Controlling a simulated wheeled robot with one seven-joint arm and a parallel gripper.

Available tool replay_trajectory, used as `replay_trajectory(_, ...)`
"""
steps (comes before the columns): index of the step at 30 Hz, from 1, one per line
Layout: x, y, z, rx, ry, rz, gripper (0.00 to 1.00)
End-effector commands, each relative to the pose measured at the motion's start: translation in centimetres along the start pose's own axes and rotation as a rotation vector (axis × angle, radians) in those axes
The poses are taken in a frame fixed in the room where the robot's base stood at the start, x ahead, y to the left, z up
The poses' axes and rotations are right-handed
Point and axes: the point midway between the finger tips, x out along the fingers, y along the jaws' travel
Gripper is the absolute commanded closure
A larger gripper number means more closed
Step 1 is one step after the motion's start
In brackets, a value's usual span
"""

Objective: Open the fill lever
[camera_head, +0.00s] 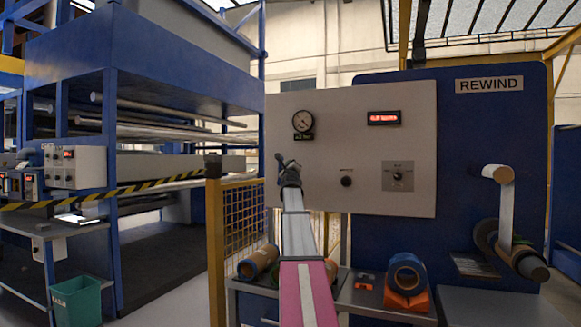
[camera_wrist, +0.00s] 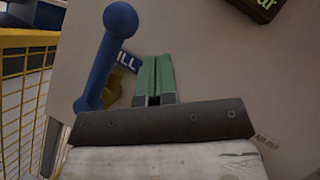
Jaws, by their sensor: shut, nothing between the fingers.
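The fill lever (camera_wrist: 102,60) is a blue bar with a ball knob at its top end, in the left half of the wrist view. A brass-coloured part (camera_wrist: 114,90) and a blue label ending in "ILL" (camera_wrist: 127,63) show behind it, partly hidden. My gripper (camera_wrist: 154,62), with green fingers, is shut and empty just to the right of the lever; I cannot tell whether they touch. In the head view my gripper (camera_head: 288,166) is at the left edge of the pale panel (camera_head: 350,105), and the lever is hard to make out there.
A round gauge (camera_head: 303,121) sits above and right of my gripper, with a red display (camera_head: 384,118) farther right. A yellow mesh fence (camera_head: 243,220) stands left of the panel. Rolls, one on an orange cradle (camera_head: 408,299), are on the bench below.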

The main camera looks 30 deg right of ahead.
Motion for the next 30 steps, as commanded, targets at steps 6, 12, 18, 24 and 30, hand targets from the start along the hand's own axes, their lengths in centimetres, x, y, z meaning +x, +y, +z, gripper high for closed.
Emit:
replay_trajectory(6, -2.8, -1.3, 0.5, -0.001, 0.002, -0.001, 1.00)
replay_trajectory(12, -6.0, -2.8, 1.0, -0.001, 0.002, -0.001, 1.00)
replay_trajectory(18, -8.7, -4.1, 1.5, -0.002, 0.003, 0.001, 1.00)
replay_trajectory(24, -9.3, -4.5, 1.7, 0.000, 0.003, 0.001, 1.00)
replay_trajectory(30, -9.2, -4.5, 1.7, 0.000, 0.003, 0.001, 1.00)
